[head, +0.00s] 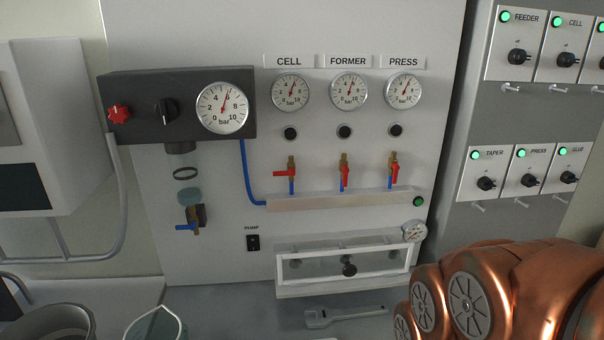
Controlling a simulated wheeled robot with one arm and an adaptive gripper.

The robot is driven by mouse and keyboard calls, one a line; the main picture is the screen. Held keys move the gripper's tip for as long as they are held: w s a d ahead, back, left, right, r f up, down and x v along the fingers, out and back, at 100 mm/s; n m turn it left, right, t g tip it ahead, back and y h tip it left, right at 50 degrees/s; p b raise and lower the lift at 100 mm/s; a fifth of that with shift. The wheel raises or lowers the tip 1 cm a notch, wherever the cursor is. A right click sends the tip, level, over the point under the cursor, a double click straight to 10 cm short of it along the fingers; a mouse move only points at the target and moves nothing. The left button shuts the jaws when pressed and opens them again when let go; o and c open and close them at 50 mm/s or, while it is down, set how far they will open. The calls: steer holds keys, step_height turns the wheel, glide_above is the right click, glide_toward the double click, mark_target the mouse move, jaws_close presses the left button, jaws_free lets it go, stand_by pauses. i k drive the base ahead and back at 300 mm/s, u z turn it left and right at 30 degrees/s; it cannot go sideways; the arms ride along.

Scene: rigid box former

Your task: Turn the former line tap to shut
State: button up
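The former line tap (344,172) is a small brass tap with a red lever, on the pale panel straight below the gauge (348,91) labelled FORMER. Its red lever points down, roughly in line with the blue pipe under it. The cell tap (289,172) to its left has its red lever lying sideways. The press tap (394,172) to its right has its lever pointing down. The FORMER gauge needle points upward, slightly right. My copper-coloured arm fills the lower right. My gripper is not in view.
A grey manifold bar (335,201) runs under the taps. Below it is a white-framed clear box (348,266) with a small gauge (414,231). A black regulator unit (180,103) juts out at left. Switch boxes (535,172) stand at right. The space before the taps looks clear.

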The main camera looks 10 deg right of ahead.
mark_target(345, 169)
steer(key=z, duration=0.85)
steer(key=k, duration=1.4)
steer(key=u, duration=0.95)
steer(key=i, duration=1)
steer(key=u, duration=0.05)
